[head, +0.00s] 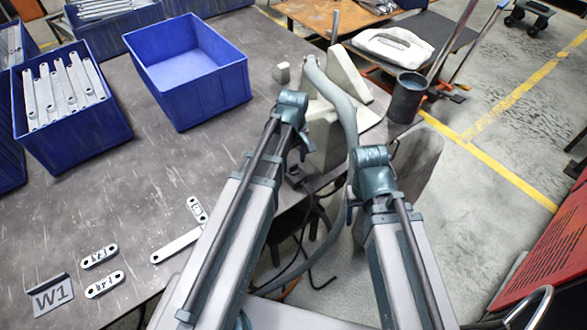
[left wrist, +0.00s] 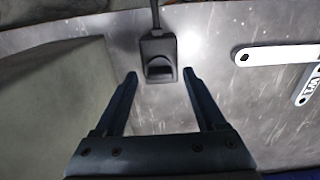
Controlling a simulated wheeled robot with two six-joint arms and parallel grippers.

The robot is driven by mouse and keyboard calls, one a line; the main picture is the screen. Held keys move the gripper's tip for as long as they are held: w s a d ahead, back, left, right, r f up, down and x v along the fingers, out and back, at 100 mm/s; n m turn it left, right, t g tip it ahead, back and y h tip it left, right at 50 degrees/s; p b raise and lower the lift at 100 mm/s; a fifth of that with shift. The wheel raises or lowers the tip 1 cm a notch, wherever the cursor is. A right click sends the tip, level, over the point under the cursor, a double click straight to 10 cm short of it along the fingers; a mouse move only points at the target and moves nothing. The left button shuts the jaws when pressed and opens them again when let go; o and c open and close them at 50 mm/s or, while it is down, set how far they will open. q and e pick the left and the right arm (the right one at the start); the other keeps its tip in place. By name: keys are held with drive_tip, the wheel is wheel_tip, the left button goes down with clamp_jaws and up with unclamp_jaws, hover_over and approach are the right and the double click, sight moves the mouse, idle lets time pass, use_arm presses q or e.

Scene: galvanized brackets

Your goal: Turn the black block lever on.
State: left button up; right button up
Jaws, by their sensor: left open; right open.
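The black block (left wrist: 158,58) lies on the grey table in the left wrist view, with a cable leaving its far end. A small lever (left wrist: 159,70) sits in a recess on its face; I cannot tell which way it is set. My left gripper (left wrist: 160,78) is open and empty, its fingers on either side of the block's near end in the picture, apart from it. In the head view a dark shape that may be the block (head: 296,176) shows below my left gripper (head: 305,148). My right gripper (head: 348,208) is past the table's edge, mostly hidden by its arm.
Galvanized brackets (head: 178,246) lie on the table, and also show in the left wrist view (left wrist: 275,54). Blue bins (head: 190,70) stand at the back left. A beige-grey machine (head: 335,135) stands close to my left gripper. Cables hang below the table edge.

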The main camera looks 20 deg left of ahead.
use_arm(q)
drive_tip(key=shift+f, duration=0.35)
drive_tip(key=shift+r, duration=0.1)
use_arm(e)
drive_tip(key=shift+f, duration=0.25)
use_arm(q)
clamp_jaws()
